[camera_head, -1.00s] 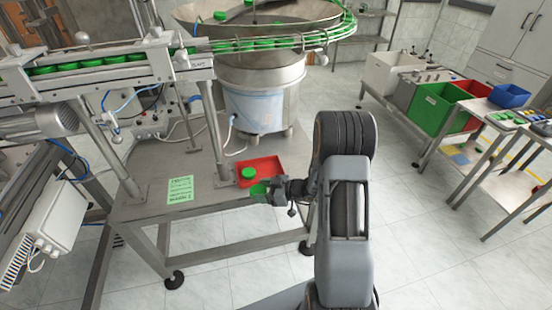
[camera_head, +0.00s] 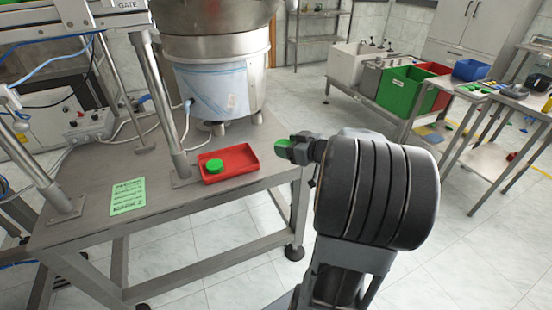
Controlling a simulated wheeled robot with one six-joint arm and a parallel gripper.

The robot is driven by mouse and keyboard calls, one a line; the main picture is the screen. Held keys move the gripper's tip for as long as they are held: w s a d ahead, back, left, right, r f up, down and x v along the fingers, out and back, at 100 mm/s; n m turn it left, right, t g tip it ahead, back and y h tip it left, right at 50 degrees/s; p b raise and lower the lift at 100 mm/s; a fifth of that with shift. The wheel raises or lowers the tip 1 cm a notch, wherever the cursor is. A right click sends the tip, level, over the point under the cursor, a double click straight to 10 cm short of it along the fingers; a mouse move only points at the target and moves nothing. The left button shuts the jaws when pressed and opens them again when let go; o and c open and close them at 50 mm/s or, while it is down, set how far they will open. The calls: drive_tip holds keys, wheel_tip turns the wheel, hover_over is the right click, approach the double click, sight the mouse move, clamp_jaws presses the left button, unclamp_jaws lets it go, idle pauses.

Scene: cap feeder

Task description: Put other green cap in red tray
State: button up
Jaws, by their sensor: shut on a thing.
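My gripper (camera_head: 287,149) is shut on a green cap (camera_head: 282,143), which shows at its tip. It holds the cap in the air to the right of the red tray (camera_head: 240,172), apart from it. The red tray lies on the steel table near its right edge. Another green cap (camera_head: 214,166) lies inside the tray at its left end. The right part of the tray is bare. My fingertips are small in view and partly hide the held cap.
A steel post (camera_head: 165,100) stands just left of the tray. The feeder drum (camera_head: 212,90) stands behind it. A green note (camera_head: 128,196) lies on the table's left part. Bins, including a green one (camera_head: 402,95), stand at the back right.

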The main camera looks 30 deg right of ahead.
drive_tip(key=w+d+f, duration=0.1)
drive_tip(key=w+f, duration=0.2)
drive_tip(key=w+d+f, duration=0.2)
drive_tip(key=w+f, duration=0.1)
drive_tip(key=w, duration=0.1)
drive_tip(key=w+d+f, duration=0.1)
drive_tip(key=w+f, duration=0.1)
drive_tip(key=w, duration=0.2)
drive_tip(key=shift+w+d+f, duration=0.2)
drive_tip(key=shift+d+f, duration=0.2)
drive_tip(key=shift+w+d+f, duration=0.15)
drive_tip(key=shift+w+f, duration=0.15)
drive_tip(key=shift+f, duration=1.65)
drive_tip(key=shift+f+b, duration=0.2)
drive_tip(key=shift+b, duration=0.25)
drive_tip(key=o, duration=0.9)
drive_tip(key=shift+r, duration=0.1)
drive_tip(key=shift+r+p, duration=0.15)
drive_tip(key=shift+p, duration=0.15)
